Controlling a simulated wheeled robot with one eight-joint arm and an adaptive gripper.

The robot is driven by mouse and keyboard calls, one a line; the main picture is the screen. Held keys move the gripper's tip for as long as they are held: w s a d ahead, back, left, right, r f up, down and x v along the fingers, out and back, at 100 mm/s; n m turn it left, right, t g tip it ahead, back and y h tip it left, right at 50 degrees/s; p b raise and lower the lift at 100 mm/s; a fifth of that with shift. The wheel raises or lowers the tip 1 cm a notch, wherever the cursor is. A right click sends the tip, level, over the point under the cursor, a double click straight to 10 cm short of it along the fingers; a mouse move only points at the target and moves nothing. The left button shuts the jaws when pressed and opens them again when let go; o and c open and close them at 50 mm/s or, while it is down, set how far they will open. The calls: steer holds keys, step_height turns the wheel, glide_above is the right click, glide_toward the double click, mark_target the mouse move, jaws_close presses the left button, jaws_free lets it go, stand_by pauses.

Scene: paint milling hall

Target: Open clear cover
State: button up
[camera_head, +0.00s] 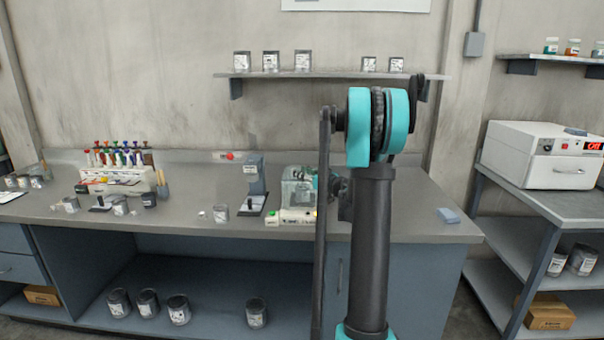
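A small device (296,215) with a white base and green and yellow marks stands on the bench, just left of my arm. A clear, box-like cover (296,190) sits on top of it and looks lowered, though its exact state is hard to tell. My arm stands upright in front of the bench and hides what lies behind it. The part that seems to be my gripper (333,187) shows by the right side of the clear cover, partly behind my arm. Its fingers are too small and covered to read, and I cannot tell whether it touches the cover.
A shelf (300,75) with tins hangs above. A white oven (540,155) stands at right.

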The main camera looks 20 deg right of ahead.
jaws_close()
steer(key=w+d, duration=0.2)
steer(key=w, duration=0.4)
steer(key=w+d, duration=0.2)
steer(key=w, duration=0.5)
steer(key=shift+w+d, duration=0.2)
steer(key=shift+d, duration=0.05)
steer(key=shift+o, duration=1.1)
jaws_free()
steer(key=v, duration=1.2)
